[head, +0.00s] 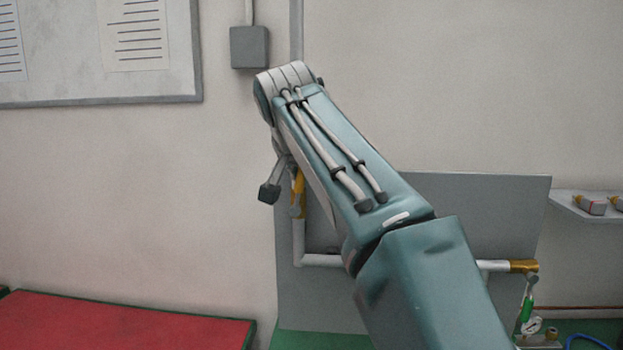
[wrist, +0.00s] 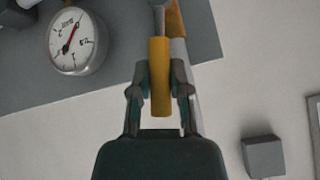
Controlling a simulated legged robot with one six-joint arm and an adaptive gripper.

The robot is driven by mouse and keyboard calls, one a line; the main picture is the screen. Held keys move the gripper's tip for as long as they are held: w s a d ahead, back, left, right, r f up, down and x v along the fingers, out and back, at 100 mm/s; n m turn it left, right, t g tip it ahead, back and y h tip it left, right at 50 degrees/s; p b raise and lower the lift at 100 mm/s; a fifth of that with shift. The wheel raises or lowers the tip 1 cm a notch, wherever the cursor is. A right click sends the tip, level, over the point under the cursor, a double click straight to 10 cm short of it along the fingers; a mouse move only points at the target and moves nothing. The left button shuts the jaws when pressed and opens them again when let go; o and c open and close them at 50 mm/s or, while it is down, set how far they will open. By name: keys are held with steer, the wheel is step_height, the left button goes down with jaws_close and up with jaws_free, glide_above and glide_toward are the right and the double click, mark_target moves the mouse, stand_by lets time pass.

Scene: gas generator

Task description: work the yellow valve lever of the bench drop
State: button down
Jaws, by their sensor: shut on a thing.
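The yellow valve lever (wrist: 159,75) shows in the middle of the wrist view, its long side running up and down the picture. My gripper (wrist: 160,90) is shut on it, with one dark finger at each side of the lever. In the head view a yellow part (head: 298,193) shows at the top of the white pipe, just left of my arm. My arm covers much of the pipe there, and my fingers are mostly hidden in that view.
A grey panel (head: 500,210) stands behind the pipe. A round gauge (wrist: 78,41) is at the upper left of the wrist view. A grey wall box (head: 249,47) is above my arm. A red surface (head: 120,322) lies at lower left, and a shelf (head: 585,207) is at right.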

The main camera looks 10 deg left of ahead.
steer(key=shift+a+f+n+h, duration=0.25)
steer(key=shift+a+n+h, duration=0.25)
steer(key=shift+a+h, duration=0.35)
steer(key=c, duration=0.6)
jaws_free()
steer(key=shift+a, duration=0.15)
steer(key=shift+o, duration=0.2)
steer(key=shift+r, duration=0.2)
